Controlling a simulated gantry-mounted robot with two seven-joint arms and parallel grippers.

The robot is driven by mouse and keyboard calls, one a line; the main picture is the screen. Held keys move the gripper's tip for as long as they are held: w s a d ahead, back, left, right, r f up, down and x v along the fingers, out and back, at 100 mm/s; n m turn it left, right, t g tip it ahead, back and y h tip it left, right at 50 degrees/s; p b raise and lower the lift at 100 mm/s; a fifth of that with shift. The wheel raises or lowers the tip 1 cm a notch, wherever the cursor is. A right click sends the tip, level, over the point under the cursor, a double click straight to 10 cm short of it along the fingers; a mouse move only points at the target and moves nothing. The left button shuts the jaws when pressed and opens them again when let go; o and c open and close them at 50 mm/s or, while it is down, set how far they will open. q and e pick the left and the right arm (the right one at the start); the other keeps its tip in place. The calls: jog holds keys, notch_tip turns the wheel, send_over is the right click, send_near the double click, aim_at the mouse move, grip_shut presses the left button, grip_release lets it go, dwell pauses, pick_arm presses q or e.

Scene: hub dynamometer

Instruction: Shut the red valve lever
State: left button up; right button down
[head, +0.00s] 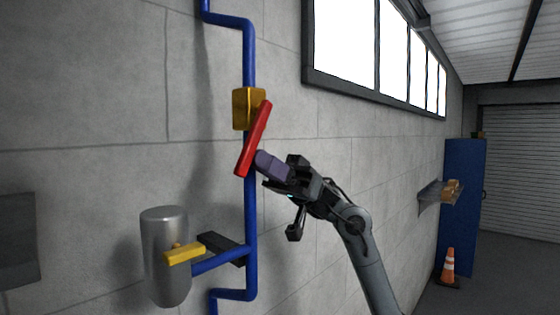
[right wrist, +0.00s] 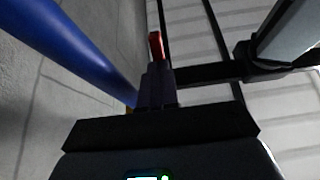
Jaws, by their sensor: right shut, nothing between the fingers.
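The red valve lever (head: 254,138) is mounted at the yellow valve body (head: 242,108) on the blue vertical pipe. It slants, its upper end to the right and its lower end crossing the pipe. My right gripper (head: 262,163) is shut and empty, its purple fingers right beside the lever's lower half. I cannot tell whether they touch it. In the right wrist view the lever's red end (right wrist: 155,45) shows just beyond the shut fingers (right wrist: 157,85). My left gripper is not in view.
The blue pipe (head: 250,210) runs down the grey wall; it also shows in the right wrist view (right wrist: 70,45). A grey tank (head: 165,285) with a yellow handle (head: 184,254) stands lower left. A wall shelf (head: 430,196), blue cabinet (head: 460,215) and traffic cone (head: 448,268) are far right.

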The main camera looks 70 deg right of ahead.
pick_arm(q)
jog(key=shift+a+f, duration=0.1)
pick_arm(e)
jog(key=shift+w+a, duration=0.2)
jog(key=shift+a, duration=0.45)
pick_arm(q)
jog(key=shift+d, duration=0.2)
pick_arm(e)
jog(key=shift+d+f+b, duration=0.2)
jog(key=shift+f+b, duration=0.05)
jog(key=shift+b, duration=0.05)
pick_arm(q)
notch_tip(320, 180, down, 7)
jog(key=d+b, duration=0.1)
jog(key=b, duration=0.5)
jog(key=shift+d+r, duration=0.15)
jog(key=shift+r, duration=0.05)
pick_arm(e)
jog(key=a+f+v, duration=0.1)
jog(key=v, duration=1.2)
jog(key=shift+f, duration=0.4)
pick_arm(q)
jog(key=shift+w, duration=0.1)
pick_arm(e)
jog(key=shift+d, duration=0.1)
